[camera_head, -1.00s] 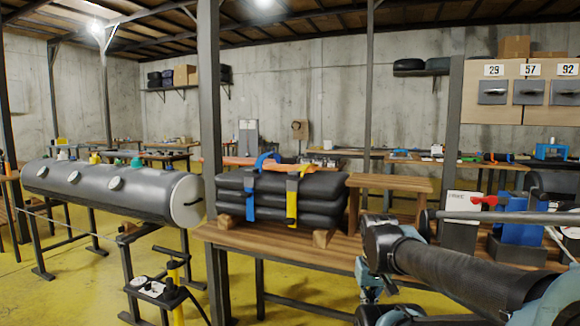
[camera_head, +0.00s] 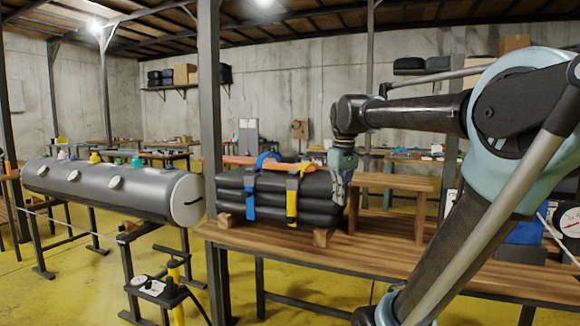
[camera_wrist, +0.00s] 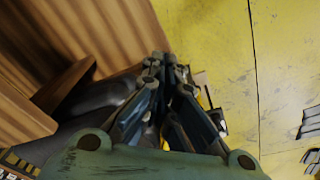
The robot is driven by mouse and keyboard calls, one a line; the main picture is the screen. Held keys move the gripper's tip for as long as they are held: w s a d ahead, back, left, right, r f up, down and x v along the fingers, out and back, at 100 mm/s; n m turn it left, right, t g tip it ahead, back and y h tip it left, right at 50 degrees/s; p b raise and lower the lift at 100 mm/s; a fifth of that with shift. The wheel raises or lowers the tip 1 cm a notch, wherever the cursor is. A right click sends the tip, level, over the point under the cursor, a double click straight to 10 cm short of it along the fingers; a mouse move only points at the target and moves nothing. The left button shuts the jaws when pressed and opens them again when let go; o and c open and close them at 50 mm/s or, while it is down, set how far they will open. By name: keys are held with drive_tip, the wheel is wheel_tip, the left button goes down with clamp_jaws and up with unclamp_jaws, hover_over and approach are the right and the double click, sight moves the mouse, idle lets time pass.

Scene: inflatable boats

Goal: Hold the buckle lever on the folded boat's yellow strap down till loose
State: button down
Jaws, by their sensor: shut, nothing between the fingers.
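The folded boat (camera_head: 235,198) is a stack of dark grey rolls on wooden blocks on the bench. Its yellow strap (camera_head: 292,207) runs down the front, right of a blue strap (camera_head: 250,205). A grey buckle (camera_head: 293,183) sits near the top of the yellow strap; its lever is too small to make out. My gripper (camera_head: 339,200) points down at the boat's right end, right of the yellow strap and apart from it. In the wrist view my gripper (camera_wrist: 165,62) is shut and empty; its fingers hide much of the dark boat below.
The wooden bench (camera_head: 400,250) carries a small wooden stand (camera_head: 395,182) just right of my gripper. A steel post (camera_head: 208,120) rises left of the boat. A long grey tube (camera_head: 105,185) lies further left. The yellow floor shows in front.

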drive_tip(key=w+a+r+n, duration=0.2)
drive_tip(key=w+a+r, duration=0.15)
drive_tip(key=r, duration=0.25)
drive_tip(key=w+a+r+n, duration=0.2)
drive_tip(key=w+a+r, duration=0.1)
drive_tip(key=w+r, duration=0.25)
wheel_tip(320, 180, up, 10)
drive_tip(key=n+g, duration=0.1)
drive_tip(key=n, duration=0.3)
hover_over(295, 172)
drive_tip(key=w+a, duration=0.2)
drive_tip(key=shift+f, duration=0.1)
wheel_tip(295, 172, down, 14)
drive_tip(key=shift+f, duration=0.1)
